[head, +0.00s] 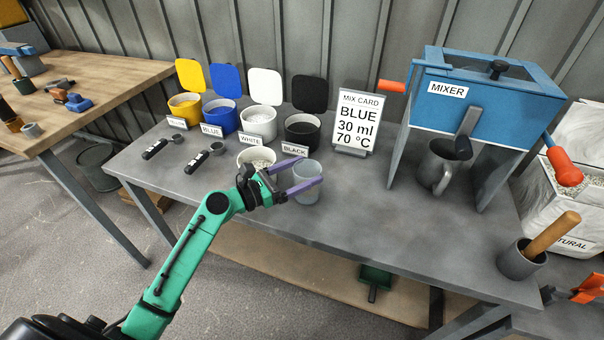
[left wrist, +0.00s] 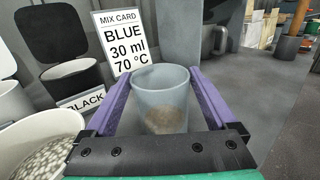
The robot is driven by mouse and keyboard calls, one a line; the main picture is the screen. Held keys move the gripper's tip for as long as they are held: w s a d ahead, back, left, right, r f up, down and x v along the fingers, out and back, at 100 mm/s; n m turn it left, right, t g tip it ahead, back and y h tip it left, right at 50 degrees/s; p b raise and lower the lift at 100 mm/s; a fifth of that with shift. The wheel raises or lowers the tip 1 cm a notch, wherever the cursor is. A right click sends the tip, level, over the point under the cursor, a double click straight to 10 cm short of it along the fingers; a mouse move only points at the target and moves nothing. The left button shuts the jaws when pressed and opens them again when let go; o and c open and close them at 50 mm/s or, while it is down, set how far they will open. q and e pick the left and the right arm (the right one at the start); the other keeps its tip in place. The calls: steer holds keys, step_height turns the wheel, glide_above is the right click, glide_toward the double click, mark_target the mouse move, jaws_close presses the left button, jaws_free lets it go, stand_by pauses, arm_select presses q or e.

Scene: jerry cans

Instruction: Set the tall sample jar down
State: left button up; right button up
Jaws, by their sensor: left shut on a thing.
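The tall sample jar (head: 306,184) is a translucent, pale grey-blue cup at the front middle of the grey table. My left gripper (head: 304,176) comes in from the left and its purple fingers are shut on the jar's sides. In the left wrist view the jar (left wrist: 161,98) stands upright between both fingers, with some brownish grains low inside it. I cannot tell whether its base touches the table (head: 350,215). My right gripper is not in view.
The black pot (head: 302,132) and a white bowl of pellets (head: 256,157) stand close behind and left of the jar. The mix card (head: 357,120) stands behind it. The blue mixer (head: 470,95) with a metal jug (head: 438,165) is at the right. The tabletop right of the jar is clear.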

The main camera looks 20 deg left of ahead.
arm_select(q)
steer(key=o, duration=1.2)
steer(key=shift+o, duration=0.2)
steer(key=b+v, duration=0.1)
steer(key=v, duration=1.1)
steer(key=shift+r+b, duration=0.1)
steer(key=shift+b, duration=0.3)
steer(key=shift+a, duration=0.1)
